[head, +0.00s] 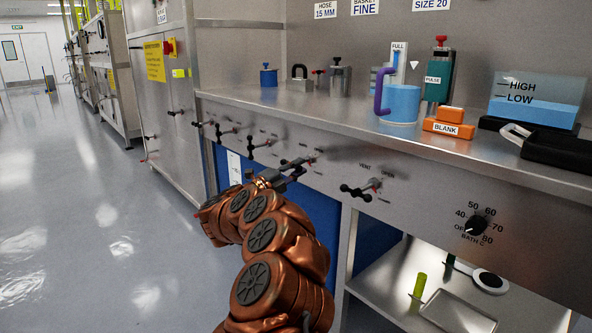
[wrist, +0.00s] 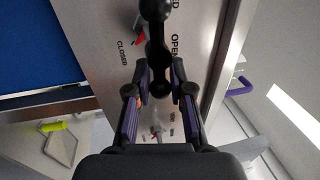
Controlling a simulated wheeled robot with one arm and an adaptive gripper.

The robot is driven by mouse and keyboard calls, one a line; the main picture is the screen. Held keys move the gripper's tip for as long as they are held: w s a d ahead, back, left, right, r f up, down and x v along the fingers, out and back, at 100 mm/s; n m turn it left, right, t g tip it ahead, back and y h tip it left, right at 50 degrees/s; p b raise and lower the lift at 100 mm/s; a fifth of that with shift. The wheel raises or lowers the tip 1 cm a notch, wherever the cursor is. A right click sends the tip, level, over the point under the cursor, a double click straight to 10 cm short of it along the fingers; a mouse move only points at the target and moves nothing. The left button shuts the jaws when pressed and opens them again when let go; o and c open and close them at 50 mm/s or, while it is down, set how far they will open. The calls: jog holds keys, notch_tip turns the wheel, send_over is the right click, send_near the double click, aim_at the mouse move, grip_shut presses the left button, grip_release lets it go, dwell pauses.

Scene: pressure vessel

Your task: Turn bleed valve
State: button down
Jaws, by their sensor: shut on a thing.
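The valve handle is a black bar with ball ends on the steel front panel, left of the vent valve (head: 362,190). In the wrist view the black handle (wrist: 157,45) runs up the picture from between my fingers. My gripper (wrist: 160,80) is shut on the handle's near ball end, one finger on each side. A small red pointer (wrist: 138,41) sits left of the handle, close to the word CLOSED; OPEN is on its right. In the head view my gripper (head: 283,178) is at the panel and partly hides the handle (head: 302,163).
More black valve handles (head: 262,143) line the panel to the left. A bath dial (head: 475,224) is at the right. The counter (head: 440,150) above holds a blue mug (head: 402,104) and orange blocks (head: 450,125).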

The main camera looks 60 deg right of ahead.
jog(key=c, duration=1.2)
grip_release()
jog(key=shift+v, duration=6)
